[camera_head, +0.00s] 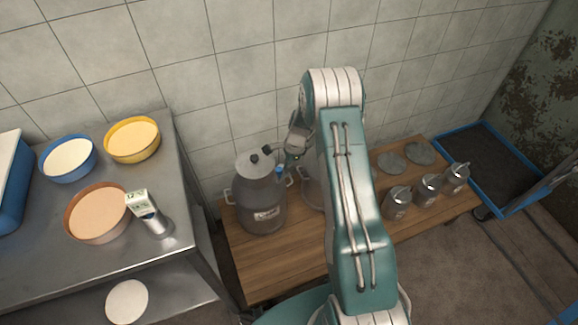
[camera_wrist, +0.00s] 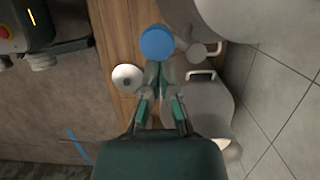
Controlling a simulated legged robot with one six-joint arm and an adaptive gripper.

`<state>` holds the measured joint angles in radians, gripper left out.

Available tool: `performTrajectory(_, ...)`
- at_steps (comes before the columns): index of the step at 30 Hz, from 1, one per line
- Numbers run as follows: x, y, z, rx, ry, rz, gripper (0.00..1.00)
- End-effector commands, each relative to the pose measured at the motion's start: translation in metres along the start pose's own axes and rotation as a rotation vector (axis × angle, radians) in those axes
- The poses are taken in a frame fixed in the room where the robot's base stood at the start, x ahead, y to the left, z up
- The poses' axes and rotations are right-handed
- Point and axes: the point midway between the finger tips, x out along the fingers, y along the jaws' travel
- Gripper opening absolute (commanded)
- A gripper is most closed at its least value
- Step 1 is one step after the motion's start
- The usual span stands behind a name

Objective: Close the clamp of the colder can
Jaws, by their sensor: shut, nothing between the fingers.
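A grey metal can (camera_head: 263,205) with a label, side handles and black knobs on its lid stands at the left end of the wooden bench. A blue knob (camera_head: 280,169) shows at its right upper edge; whether it is the clamp's end I cannot tell. A second can (camera_head: 312,188) stands to its right, mostly hidden behind my arm. My gripper (camera_head: 290,152) is at lid height between the cans. In the wrist view my gripper (camera_wrist: 158,82) is shut and empty, with a blue round knob (camera_wrist: 157,43) just ahead of its fingertips. Contact is unclear.
The wooden bench (camera_head: 245,262) also carries several small metal jugs (camera_head: 397,202) and round grey lids (camera_head: 391,163) at right. A metal table (camera_head: 60,255) at left holds bowls and a thermometer-like device (camera_head: 147,212) with a display. A tiled wall (camera_head: 240,70) stands close behind.

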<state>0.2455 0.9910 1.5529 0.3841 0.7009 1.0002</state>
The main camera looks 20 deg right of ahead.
Motion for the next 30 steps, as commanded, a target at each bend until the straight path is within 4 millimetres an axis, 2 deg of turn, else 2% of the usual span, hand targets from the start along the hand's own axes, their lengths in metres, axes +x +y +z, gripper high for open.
performTrajectory(30,0.0016,0.0013,0.0059,0.153,0.000,-0.039,0.00)
